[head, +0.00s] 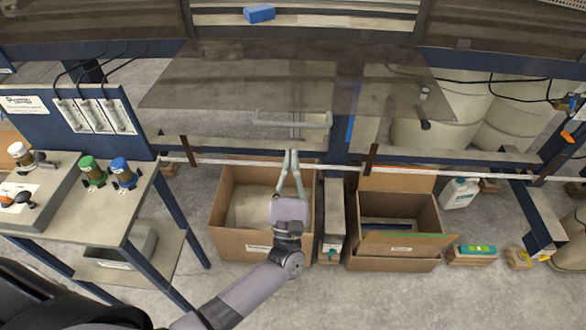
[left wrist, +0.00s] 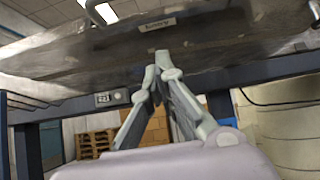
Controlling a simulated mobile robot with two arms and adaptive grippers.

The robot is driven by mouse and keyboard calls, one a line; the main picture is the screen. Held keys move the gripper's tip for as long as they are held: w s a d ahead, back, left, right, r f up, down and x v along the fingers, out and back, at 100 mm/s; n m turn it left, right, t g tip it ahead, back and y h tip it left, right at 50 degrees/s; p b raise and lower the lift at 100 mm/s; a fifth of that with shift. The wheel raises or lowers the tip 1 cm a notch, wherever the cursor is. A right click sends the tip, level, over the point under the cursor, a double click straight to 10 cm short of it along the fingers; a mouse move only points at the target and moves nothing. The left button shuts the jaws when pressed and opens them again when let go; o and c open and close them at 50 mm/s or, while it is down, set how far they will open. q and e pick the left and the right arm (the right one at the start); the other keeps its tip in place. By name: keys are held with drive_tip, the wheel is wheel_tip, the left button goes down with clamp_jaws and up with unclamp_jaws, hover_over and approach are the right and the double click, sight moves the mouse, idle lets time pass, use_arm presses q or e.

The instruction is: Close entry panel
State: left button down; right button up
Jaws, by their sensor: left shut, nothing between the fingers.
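The entry panel (head: 215,85) is a smoky, see-through sheet that juts out from the machine's frame in the head view. A pale bar handle (head: 318,125) sits near its front edge. In the left wrist view the panel (left wrist: 60,60) spans the top, seen from below, with a small label and a handle (left wrist: 102,12) at the upper left. My left gripper (head: 291,152) is shut and empty, with its fingers pointing toward the panel's front edge near the handle. Its tips (left wrist: 162,58) overlap the panel in the left wrist view; I cannot tell whether they touch it. My right gripper is not in view.
Two open cardboard boxes (head: 232,243) (head: 388,262) stand on the floor below, with a narrow bin (head: 334,215) between them. A bench (head: 60,212) with bottles is at the left. Large pale drums (head: 440,140) stand at the right. A blue block (head: 259,13) lies above the panel.

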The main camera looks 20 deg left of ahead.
sight(294, 103)
use_arm(q)
drive_tip(key=w+r+p, duration=0.1)
drive_tip(key=r, duration=0.1)
drive_tip(key=r+p, duration=0.1)
drive_tip(key=r, duration=0.1)
drive_tip(key=w+r+p, duration=0.1)
drive_tip(key=r+p, duration=0.1)
drive_tip(key=shift+w+a+r, duration=0.2)
drive_tip(key=shift+w+a, duration=0.15)
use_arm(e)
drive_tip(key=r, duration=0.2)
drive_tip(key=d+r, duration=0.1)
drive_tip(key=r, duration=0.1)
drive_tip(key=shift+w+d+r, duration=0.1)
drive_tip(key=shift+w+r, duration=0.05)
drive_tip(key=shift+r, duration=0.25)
